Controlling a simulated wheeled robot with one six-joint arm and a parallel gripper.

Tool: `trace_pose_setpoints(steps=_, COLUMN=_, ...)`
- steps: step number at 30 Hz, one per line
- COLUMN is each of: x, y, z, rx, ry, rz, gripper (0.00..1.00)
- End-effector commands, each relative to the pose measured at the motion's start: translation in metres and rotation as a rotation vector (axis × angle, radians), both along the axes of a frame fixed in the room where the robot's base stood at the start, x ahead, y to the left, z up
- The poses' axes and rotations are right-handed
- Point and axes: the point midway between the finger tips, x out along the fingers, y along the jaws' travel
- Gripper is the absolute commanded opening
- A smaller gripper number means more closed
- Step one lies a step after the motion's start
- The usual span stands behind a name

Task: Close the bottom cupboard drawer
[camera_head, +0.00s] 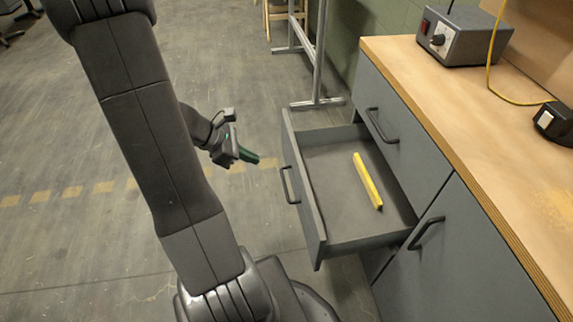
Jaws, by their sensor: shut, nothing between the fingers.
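The grey cupboard drawer (348,232) stands pulled well out of the cupboard (455,270) on the right. Its front panel (303,187) faces left and carries a dark bar handle (288,185). A yellow stick (367,181) lies inside on the drawer floor. Another drawer front (395,125) above it is shut. My gripper (248,157), with green fingertips, is to the left of the open drawer's front, apart from it. It is shut and empty.
A wooden worktop (470,120) tops the cupboard and carries a grey control box (463,36), a yellow cable and a black adapter (554,122). A cupboard door handle (427,232) juts out near the drawer. A metal frame (318,60) stands behind.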

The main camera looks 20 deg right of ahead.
Motion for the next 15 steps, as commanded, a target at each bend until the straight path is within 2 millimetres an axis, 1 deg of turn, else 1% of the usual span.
trace_pose_setpoints(steps=1, x=-0.002, y=-0.006, z=-0.008, rx=0.001, ry=0.002, rz=-0.005, gripper=0.00)
trace_pose_setpoints(steps=12, x=-0.016, y=-0.055, z=-0.060, rx=0.003, ry=0.003, rz=-0.008, gripper=0.00)
trace_pose_setpoints(steps=14, x=-0.017, y=-0.063, z=-0.068, rx=0.004, ry=0.003, rz=-0.007, gripper=0.00)
trace_pose_setpoints(steps=15, x=-0.018, y=-0.068, z=-0.065, rx=0.003, ry=-0.001, rz=-0.006, gripper=0.00)
